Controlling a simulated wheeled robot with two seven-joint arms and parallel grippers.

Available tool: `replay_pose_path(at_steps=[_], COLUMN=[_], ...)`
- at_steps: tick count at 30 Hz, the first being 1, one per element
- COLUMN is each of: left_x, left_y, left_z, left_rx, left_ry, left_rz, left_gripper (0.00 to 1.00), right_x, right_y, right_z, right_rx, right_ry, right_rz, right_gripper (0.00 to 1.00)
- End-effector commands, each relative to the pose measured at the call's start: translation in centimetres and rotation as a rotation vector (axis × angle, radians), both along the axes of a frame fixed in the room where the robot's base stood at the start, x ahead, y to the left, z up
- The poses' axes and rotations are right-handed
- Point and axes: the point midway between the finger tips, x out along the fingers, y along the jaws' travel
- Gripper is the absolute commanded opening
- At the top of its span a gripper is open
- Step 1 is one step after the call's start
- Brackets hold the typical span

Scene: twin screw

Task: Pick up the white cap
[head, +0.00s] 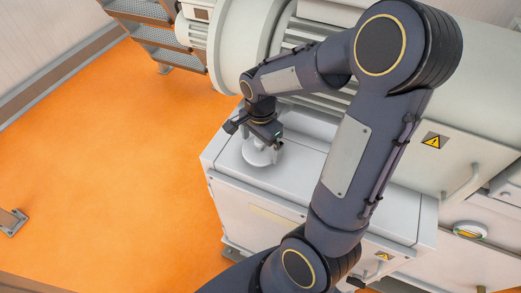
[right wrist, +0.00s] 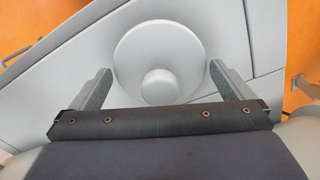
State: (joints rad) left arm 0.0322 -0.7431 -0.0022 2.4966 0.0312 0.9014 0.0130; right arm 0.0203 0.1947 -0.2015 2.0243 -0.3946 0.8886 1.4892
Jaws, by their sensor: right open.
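The white cap (head: 257,154), a round disc with a small knob on top, rests on the light grey cabinet top (head: 310,182) near its left end. In the right wrist view the cap (right wrist: 158,50) sits between the two fingers, with its knob toward me. My right gripper (head: 262,140) is over the cap and hides part of it in the head view. In the right wrist view my right gripper (right wrist: 160,85) is open, with a gap between each finger and the knob. I cannot tell whether the fingers touch the disc. My left gripper is not in view.
A large pale cylindrical machine (head: 290,45) stands right behind the cabinet. A handle (head: 462,182) juts out on the right. Metal steps (head: 150,28) stand at the top left. The orange floor (head: 110,160) to the left is mostly clear.

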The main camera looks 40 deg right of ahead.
Motion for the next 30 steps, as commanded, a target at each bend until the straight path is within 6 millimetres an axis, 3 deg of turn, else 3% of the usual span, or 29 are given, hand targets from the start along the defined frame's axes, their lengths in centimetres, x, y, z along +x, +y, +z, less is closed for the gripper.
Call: replay_pose_path(at_steps=[4, 12, 20, 30], left_x=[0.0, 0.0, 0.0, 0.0], left_y=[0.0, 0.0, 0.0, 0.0], left_z=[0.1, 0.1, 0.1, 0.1], left_rx=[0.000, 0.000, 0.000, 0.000], left_ry=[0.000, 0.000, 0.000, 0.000], left_rz=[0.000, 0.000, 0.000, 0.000], left_gripper=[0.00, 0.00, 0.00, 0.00], right_x=[-0.1, 0.0, 0.0, 0.1], right_y=[0.0, 0.0, 0.0, 0.0], right_z=[-1.8, -2.2, -2.1, -1.7], right_rx=[0.000, 0.000, 0.000, -0.001], right_ry=[0.003, -0.001, -0.001, -0.003], right_rz=[0.001, 0.001, 0.001, 0.001], right_gripper=[1.00, 1.00, 0.68, 0.68])
